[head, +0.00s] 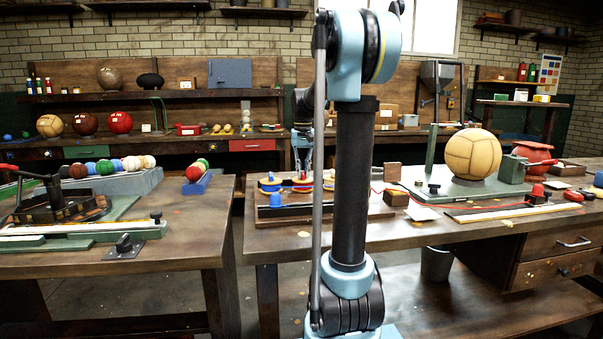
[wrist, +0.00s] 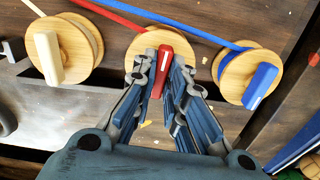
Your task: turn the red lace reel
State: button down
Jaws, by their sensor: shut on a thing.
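The red lace reel (wrist: 193,48) is a round wooden disc with a red bar-shaped handle (wrist: 168,62) and a red lace running to the upper left in the wrist view. My gripper (wrist: 162,72) is closed around the red handle, one finger on each side. The reel's lower part is hidden behind the fingers. In the head view, my gripper (head: 303,172) reaches down over the reels on the right bench, partly hidden by my arm.
In the wrist view, a cream-handled reel (wrist: 92,32) is at left and a blue-handled reel (wrist: 232,68) at right, each close beside the red one. A tan ball (head: 472,154) sits in a stand right of my arm.

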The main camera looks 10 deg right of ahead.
aim_at(303, 172)
jog(key=m, duration=0.5)
jog(key=shift+w+m, duration=0.1)
jog(key=shift+m, duration=0.3)
dwell(0.4)
jog(key=c, duration=1.6)
grip_release()
jog(key=shift+r, duration=0.15)
notch_tip(303, 172, up, 12)
jog(key=shift+f, duration=0.2)
